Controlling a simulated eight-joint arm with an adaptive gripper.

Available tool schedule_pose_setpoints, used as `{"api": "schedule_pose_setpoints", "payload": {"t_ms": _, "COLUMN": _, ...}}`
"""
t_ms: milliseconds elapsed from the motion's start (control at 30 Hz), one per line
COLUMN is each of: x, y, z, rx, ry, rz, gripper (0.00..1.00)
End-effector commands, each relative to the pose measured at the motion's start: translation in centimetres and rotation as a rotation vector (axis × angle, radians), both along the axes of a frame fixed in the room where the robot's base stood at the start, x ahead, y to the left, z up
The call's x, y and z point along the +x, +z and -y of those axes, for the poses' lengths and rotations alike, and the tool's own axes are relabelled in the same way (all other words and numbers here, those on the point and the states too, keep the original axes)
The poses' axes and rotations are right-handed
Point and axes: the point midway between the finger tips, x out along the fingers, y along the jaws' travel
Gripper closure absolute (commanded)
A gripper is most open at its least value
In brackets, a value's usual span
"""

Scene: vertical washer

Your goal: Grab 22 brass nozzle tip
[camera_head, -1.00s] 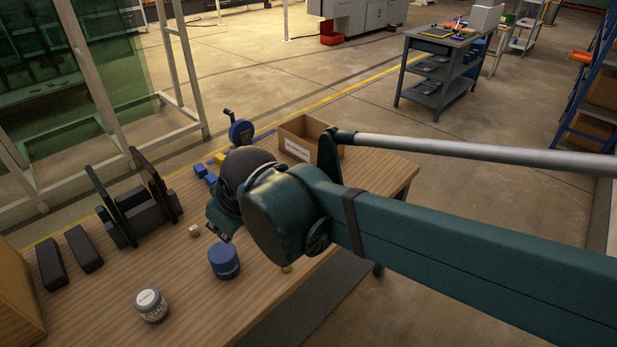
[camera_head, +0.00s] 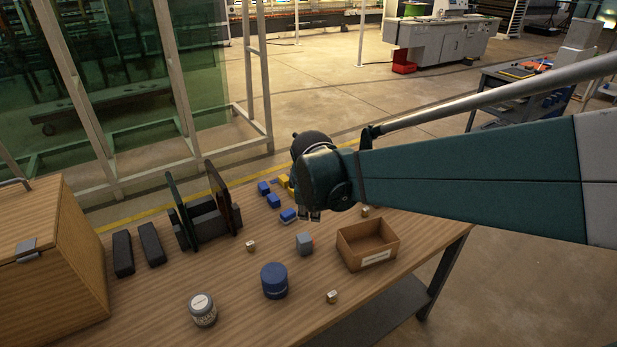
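Three small brass-coloured pieces that look like nozzle tips stand on the wooden table. One nozzle tip (camera_head: 251,246) is left of the grey cube. A second nozzle tip (camera_head: 332,297) is near the front edge, right of the blue round tin. A third nozzle tip (camera_head: 365,211) is behind the open box. No number can be read on any of them. My gripper (camera_head: 310,216) hangs over the back of the table, beside the blue blocks and apart from the front nozzle tips. Its fingers are small and partly hidden by my arm, so its opening is unclear.
An open cardboard box (camera_head: 350,259) stands at the right of the table (camera_head: 225,275). A rack with dark plates (camera_head: 180,210) and a wooden cabinet (camera_head: 55,260) are left.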

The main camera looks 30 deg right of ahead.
Motion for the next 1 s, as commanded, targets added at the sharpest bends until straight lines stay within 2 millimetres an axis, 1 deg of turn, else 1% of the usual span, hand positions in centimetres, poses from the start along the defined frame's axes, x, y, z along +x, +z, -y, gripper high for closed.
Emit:
{"api": "schedule_pose_setpoints", "payload": {"t_ms": 33, "x": 0.5, "y": 0.0, "z": 0.8, "rx": -0.015, "ry": 0.019, "rz": -0.015, "gripper": 0.73}}
{"api": "schedule_pose_setpoints", "payload": {"t_ms": 200, "x": 1.7, "y": -0.6, "z": 3.5, "rx": -0.072, "ry": 0.102, "rz": -0.077, "gripper": 0.73}}
{"api": "schedule_pose_setpoints", "payload": {"t_ms": 533, "x": 3.5, "y": -2.4, "z": 9.0, "rx": -0.166, "ry": 0.263, "rz": -0.204, "gripper": 0.73}}
{"api": "schedule_pose_setpoints", "payload": {"t_ms": 767, "x": 4.3, "y": -4.1, "z": 12.8, "rx": -0.218, "ry": 0.379, "rz": -0.298, "gripper": 0.73}}
{"api": "schedule_pose_setpoints", "payload": {"t_ms": 1000, "x": 4.7, "y": -6.2, "z": 16.9, "rx": -0.259, "ry": 0.500, "rz": -0.397, "gripper": 0.73}}
